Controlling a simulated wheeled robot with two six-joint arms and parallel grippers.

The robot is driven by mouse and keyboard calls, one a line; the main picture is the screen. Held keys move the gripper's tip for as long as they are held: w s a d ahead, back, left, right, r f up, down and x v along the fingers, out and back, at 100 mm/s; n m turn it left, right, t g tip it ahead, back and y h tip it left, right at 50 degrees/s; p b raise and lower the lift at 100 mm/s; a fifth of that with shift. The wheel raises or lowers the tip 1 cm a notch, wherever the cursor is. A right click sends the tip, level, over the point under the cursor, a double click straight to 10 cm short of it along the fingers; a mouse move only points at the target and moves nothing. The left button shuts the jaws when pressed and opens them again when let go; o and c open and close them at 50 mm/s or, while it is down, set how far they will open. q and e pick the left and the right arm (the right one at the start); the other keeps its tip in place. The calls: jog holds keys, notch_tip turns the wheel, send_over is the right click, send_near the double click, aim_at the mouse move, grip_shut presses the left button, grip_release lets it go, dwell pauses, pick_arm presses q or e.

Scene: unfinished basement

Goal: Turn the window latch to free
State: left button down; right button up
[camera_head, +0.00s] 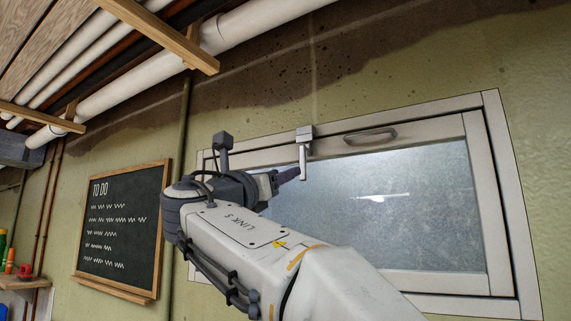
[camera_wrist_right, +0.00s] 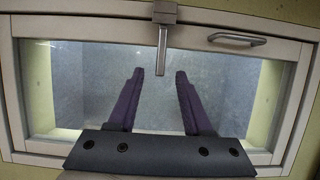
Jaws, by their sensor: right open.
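The window latch (camera_head: 304,150) is a pale metal handle on the top rail of the window frame, with its lever hanging straight down over the glass. The latch also shows in the right wrist view (camera_wrist_right: 162,45), top centre. My right gripper (camera_head: 290,174) reaches up from below, its fingertips close to the lower part of the lever. In the wrist view the gripper (camera_wrist_right: 158,74) is open, with the lever's lower end showing between the two purple fingertips and a gap on each side. I see no contact. The window (camera_head: 420,210) looks closed. My left gripper is out of view.
A fixed grey pull handle (camera_head: 370,135) sits on the top rail right of the latch. White pipes (camera_head: 250,22) and wooden joists run overhead at upper left.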

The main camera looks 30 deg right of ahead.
aim_at(301, 165)
jog(key=p+x, duration=0.5)
jog(key=x, duration=0.4)
jog(key=shift+d+r, duration=0.2)
jog(key=shift+r, duration=0.1)
jog(key=shift+w+d, duration=0.2)
jog(key=shift+d, duration=0.15)
grip_shut()
dwell(0.7)
